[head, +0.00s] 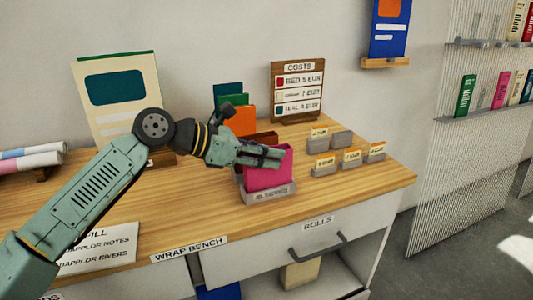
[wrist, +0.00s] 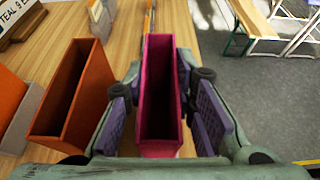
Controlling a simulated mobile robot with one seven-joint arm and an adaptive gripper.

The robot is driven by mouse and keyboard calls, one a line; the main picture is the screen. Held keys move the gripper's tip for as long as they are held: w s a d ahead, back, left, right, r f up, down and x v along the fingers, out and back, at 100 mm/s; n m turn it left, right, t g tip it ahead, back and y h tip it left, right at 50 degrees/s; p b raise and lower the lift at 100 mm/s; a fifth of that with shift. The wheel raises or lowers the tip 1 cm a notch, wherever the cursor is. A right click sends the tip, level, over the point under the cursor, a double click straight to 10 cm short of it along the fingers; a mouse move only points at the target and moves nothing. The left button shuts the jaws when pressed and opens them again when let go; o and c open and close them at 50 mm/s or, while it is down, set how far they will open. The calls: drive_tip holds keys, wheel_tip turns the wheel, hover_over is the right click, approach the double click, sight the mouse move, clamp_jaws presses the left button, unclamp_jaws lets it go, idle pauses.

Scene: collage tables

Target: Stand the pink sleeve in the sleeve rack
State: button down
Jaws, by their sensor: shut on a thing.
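The pink sleeve (head: 268,172) is upright in the head view, its lower edge at the front wall of the grey labelled sleeve rack (head: 269,194). I cannot tell whether it rests on the rack's floor. My gripper (head: 275,157) reaches in from the left and is shut on the sleeve. In the wrist view the open-topped pink sleeve (wrist: 160,95) lies between the purple pads of my gripper (wrist: 160,110). A rust-brown sleeve (wrist: 75,90) stands to its left there, apart from it, and partly shows behind my gripper in the head view.
Orange (head: 240,121) and green sleeves stand behind my wrist. Several small card holders (head: 350,157) sit on the right of the bench (head: 380,185). A costs sign (head: 297,90) stands at the back. Bare wood lies to the left of the rack.

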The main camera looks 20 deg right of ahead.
drive_tip(key=shift+f, duration=0.1)
idle(0.3)
drive_tip(key=c, duration=1.2)
unclamp_jaws()
drive_tip(key=shift+c, duration=0.2)
drive_tip(key=shift+a, duration=0.1)
drive_tip(key=v, duration=1.2)
